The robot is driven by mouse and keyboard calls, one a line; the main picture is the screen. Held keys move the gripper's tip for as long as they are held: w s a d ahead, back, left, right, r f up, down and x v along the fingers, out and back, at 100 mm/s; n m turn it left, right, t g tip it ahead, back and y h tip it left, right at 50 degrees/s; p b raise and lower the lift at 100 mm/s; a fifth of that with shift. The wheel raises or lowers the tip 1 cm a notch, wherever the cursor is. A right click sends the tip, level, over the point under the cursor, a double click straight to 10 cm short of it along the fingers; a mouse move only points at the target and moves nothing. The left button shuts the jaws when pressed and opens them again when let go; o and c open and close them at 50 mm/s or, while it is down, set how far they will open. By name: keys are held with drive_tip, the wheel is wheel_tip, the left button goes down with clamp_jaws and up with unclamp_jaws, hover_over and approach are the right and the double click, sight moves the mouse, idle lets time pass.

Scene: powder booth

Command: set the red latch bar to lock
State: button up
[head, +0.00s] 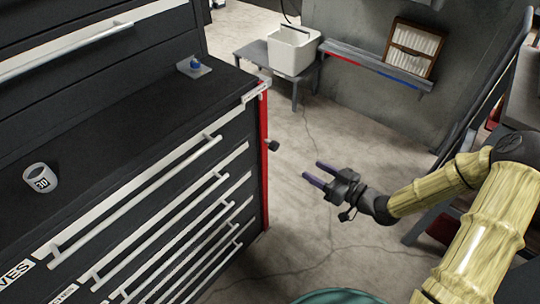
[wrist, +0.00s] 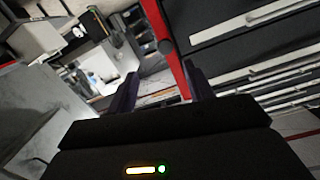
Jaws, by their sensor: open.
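The red latch bar (head: 264,165) is a tall, upright strip along the right front edge of the black drawer cabinet. A dark round knob (head: 272,145) sticks out from it. My gripper (head: 314,173) is open and empty, to the right of the bar and apart from it, with its two purple-dark fingers pointing toward the cabinet. In the wrist view the red bar (wrist: 172,62) runs between and beyond the fingertips, with the knob (wrist: 166,46) above the gap. A small label plate (head: 256,91) sits at the bar's top; I cannot read it.
The black cabinet (head: 120,140) has several drawers with long pale handles. A white bin (head: 292,50) rests on a grey bench behind.

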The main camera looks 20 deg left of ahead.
sight(277, 148)
drive_tip(key=shift+s+a+r+y, duration=0.15)
drive_tip(key=shift+y, duration=0.35)
drive_tip(key=shift+a, duration=0.1)
drive_tip(key=b+x, duration=0.1)
drive_tip(key=x, duration=1.6)
drive_tip(key=shift+w, duration=0.2)
clamp_jaws()
